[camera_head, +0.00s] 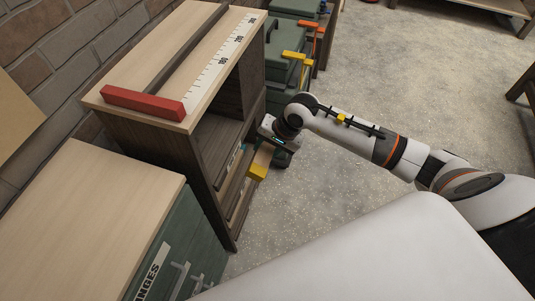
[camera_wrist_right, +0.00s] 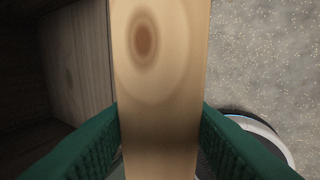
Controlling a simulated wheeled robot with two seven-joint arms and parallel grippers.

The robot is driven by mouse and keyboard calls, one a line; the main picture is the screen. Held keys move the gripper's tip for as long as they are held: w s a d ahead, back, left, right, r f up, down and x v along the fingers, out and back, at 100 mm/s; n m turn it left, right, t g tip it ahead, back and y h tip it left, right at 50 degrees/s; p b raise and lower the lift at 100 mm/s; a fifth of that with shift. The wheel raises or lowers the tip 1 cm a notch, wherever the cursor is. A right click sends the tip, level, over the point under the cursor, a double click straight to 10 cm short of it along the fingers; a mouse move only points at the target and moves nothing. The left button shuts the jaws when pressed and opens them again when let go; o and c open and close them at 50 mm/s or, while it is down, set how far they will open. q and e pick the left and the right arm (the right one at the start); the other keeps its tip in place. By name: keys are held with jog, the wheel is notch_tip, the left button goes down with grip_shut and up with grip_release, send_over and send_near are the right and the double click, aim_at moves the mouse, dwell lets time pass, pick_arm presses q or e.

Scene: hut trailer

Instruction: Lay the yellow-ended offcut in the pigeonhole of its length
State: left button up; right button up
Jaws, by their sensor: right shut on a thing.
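The yellow-ended offcut (camera_head: 264,158) is a pale wooden piece with a yellow end pointing toward the front of the view. My right gripper (camera_head: 272,144) is shut on it, just outside the open front of the dark wooden pigeonhole unit (camera_head: 180,153). In the right wrist view the offcut (camera_wrist_right: 160,80) runs upright between the two green fingers (camera_wrist_right: 160,145), with a knot on its face. A dark compartment (camera_wrist_right: 78,60) opens to its left. I cannot tell whether the offcut touches the unit. My left gripper is not in view.
A ruler scale (camera_head: 222,55) and a red stop block (camera_head: 142,102) are on top of the unit. A green drawer cabinet (camera_head: 175,245) stands in front. Green cases (camera_head: 282,70) stand behind. Speckled floor (camera_head: 330,200) is open to the right.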

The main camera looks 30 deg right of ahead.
jog(key=shift+w+d+f, duration=0.1)
jog(key=shift+w+f, duration=0.05)
jog(key=shift+f, duration=0.25)
jog(key=shift+w, duration=0.1)
jog(key=shift+w+a, duration=0.45)
jog(key=shift+a, duration=0.1)
jog(key=w+a+b, duration=0.1)
jog(key=w+a, duration=0.5)
jog(key=w+a+f+b, duration=0.1)
jog(key=w+a, duration=0.2)
jog(key=shift+w+a+b, duration=0.2)
jog(key=shift+b, duration=0.15)
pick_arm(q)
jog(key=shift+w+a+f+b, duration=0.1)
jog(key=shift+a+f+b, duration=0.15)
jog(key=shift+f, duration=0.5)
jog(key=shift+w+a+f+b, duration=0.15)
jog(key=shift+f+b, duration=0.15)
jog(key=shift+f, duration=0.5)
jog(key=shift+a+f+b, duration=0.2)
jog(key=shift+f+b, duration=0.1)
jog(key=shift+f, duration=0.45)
pick_arm(e)
jog(key=shift+f, duration=0.8)
jog(key=o, duration=1.2)
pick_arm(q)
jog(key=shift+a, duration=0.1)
